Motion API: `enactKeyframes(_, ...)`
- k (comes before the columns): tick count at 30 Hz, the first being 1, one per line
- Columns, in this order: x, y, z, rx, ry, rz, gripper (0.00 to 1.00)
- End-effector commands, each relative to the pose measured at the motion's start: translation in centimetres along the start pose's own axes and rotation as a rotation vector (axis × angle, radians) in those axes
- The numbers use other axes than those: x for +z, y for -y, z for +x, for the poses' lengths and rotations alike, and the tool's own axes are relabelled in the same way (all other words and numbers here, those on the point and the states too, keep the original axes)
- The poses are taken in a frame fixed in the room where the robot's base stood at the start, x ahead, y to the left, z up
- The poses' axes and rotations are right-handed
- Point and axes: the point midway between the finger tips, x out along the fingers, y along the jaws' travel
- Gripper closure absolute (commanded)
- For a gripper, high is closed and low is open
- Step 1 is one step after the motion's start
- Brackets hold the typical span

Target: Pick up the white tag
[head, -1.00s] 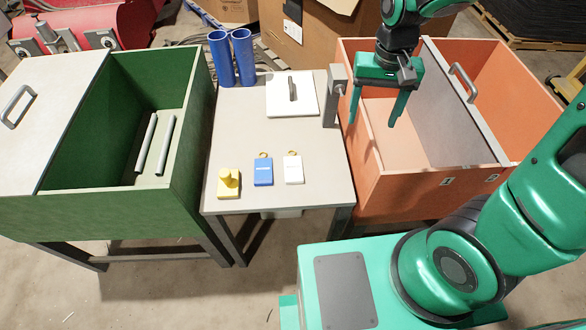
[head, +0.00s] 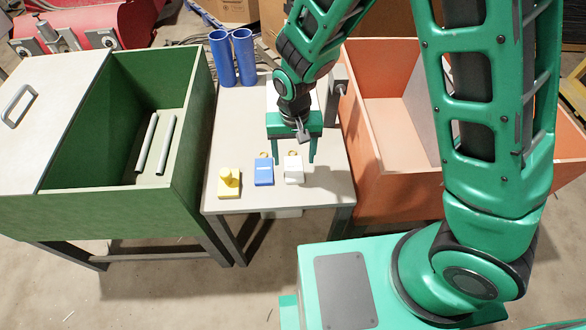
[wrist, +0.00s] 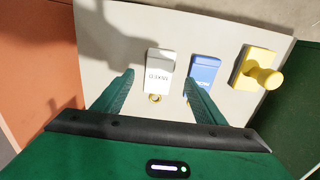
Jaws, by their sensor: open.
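The white tag (head: 293,173) lies flat on the grey table (head: 310,200), with dark lettering and a small yellow ring at its far end. In the wrist view the white tag (wrist: 160,65) shows ahead of and between the fingers. My gripper (head: 294,162) is open and empty above the tag; in the head view its fingers overlap the tag area. In the wrist view my gripper's fingertips (wrist: 160,78) are spread, the right one reaching over the blue tag's edge in the picture. The exact height above the table is hard to tell.
A blue tag (head: 263,172) lies just left of the white one, and a yellow knobbed block (head: 229,184) farther left. Two blue tubes (head: 232,58) stand at the back. A green bin (head: 185,140) flanks the table left, an orange bin (head: 385,160) right.

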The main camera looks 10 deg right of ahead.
Motion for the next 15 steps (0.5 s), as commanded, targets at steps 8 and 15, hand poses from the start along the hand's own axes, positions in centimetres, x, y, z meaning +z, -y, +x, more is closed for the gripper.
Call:
enactKeyframes(8, -0.3, -0.1, 2.0, 0.002, 0.001, 0.0, 0.35)
enactKeyframes(15, -0.7, -0.1, 4.8, 0.001, 0.0, 0.0, 0.35)
